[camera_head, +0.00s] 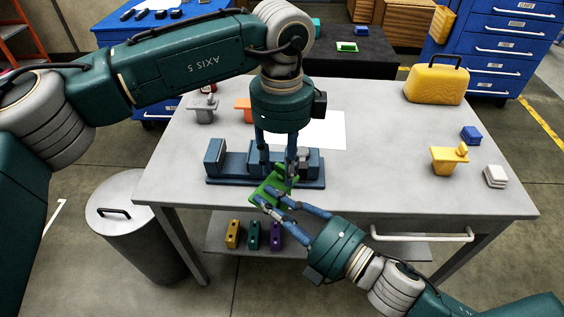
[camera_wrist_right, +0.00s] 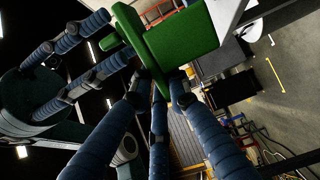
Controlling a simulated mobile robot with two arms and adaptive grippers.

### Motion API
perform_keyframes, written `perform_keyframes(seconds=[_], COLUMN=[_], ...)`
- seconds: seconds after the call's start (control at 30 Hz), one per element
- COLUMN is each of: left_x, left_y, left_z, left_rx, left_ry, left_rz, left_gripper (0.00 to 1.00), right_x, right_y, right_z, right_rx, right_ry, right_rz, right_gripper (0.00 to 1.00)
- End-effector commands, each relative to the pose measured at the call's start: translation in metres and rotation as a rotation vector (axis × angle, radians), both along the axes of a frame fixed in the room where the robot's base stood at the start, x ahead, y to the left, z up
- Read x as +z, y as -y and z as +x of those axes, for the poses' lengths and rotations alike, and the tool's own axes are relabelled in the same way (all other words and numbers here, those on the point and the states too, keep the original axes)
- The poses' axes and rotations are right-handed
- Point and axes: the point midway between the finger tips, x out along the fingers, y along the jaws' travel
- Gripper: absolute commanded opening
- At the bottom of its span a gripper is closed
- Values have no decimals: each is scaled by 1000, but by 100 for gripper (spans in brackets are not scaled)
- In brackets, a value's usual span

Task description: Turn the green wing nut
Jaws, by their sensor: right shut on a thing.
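The green wing nut (camera_head: 268,190) is a block with a raised wing, tilted at the front edge of the table. My right gripper (camera_head: 270,194) comes in from the lower right and is shut on it. The green piece fills the upper middle of the right wrist view (camera_wrist_right: 182,42). My left gripper (camera_head: 279,172) points down from above, its fingers spread apart, close to the wing side of the green piece. Whether the left fingers touch it I cannot tell. The blue jig (camera_head: 214,160) stands just behind, partly hidden by the left fingers.
A grey part (camera_head: 202,110) and an orange part (camera_head: 243,104) stand at the back left of the table (camera_head: 390,150). A yellow part (camera_head: 447,160), blue block (camera_head: 471,134) and white stack (camera_head: 495,177) are on the right, with a yellow case (camera_head: 436,84) behind. The table's middle right is clear.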

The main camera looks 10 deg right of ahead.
Motion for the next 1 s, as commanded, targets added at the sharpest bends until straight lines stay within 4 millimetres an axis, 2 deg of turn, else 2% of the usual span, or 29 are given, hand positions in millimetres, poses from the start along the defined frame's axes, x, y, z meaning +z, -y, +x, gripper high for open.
perform_keyframes(seconds=[0.07,0.23,0.67,1.0], left_x=[0,0,1,1], left_y=[0,0,0,-1], left_z=[0,0,0,1], left_rx=[0,0,-32,-244], left_ry=[0,0,0,1], left_rz=[0,0,0,0], left_gripper=[33,0,0,0], right_x=[1,1,1,1], right_y=[0,0,0,0], right_z=[0,0,0,0], right_rx=[1,1,1,1], right_ry=[3,3,2,2], right_rz=[1,1,0,0], right_gripper=[0,0,0,0])
